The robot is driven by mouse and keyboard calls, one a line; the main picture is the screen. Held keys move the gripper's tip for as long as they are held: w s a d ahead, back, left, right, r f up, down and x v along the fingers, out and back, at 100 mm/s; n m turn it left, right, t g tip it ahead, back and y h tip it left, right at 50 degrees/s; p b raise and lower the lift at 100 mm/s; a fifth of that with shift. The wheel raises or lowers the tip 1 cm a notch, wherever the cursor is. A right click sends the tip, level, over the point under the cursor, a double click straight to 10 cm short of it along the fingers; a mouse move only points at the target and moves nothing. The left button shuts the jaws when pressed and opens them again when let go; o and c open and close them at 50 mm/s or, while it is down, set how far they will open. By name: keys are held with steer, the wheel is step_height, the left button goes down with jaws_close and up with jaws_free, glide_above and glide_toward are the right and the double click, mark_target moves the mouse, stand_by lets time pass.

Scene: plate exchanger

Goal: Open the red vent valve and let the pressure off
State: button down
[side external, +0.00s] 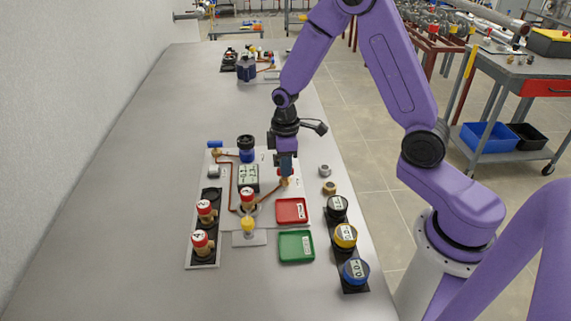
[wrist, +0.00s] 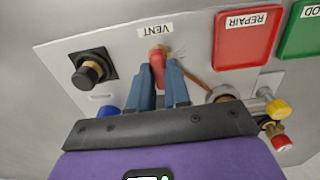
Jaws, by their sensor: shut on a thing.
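The red vent valve handle (wrist: 157,66) shows in the wrist view just below the VENT label (wrist: 156,29), with brass behind it. My gripper (wrist: 161,84) has its two blue-grey fingers on either side of the red handle and is shut on it. Thin light streaks show beside the valve; I cannot tell what they are. In the side view my gripper (side external: 287,168) points down at the right part of the white panel (side external: 262,215). The fingers hide most of the valve there, and its brass base (side external: 284,183) shows below them.
A red tray (side external: 291,211) and a green tray (side external: 296,247) lie just in front. Black, yellow and blue-capped jars (side external: 345,236) stand at the right. Red-capped valves (side external: 203,243) stand at the left, and a blue-black knob (side external: 246,148) behind. The bench's left side is clear.

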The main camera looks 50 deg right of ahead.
steer(key=shift+w, duration=0.1)
stand_by(0.3)
steer(key=c, duration=1.1)
jaws_free()
step_height(320, 180, up, 18)
steer(key=shift+f, duration=0.25)
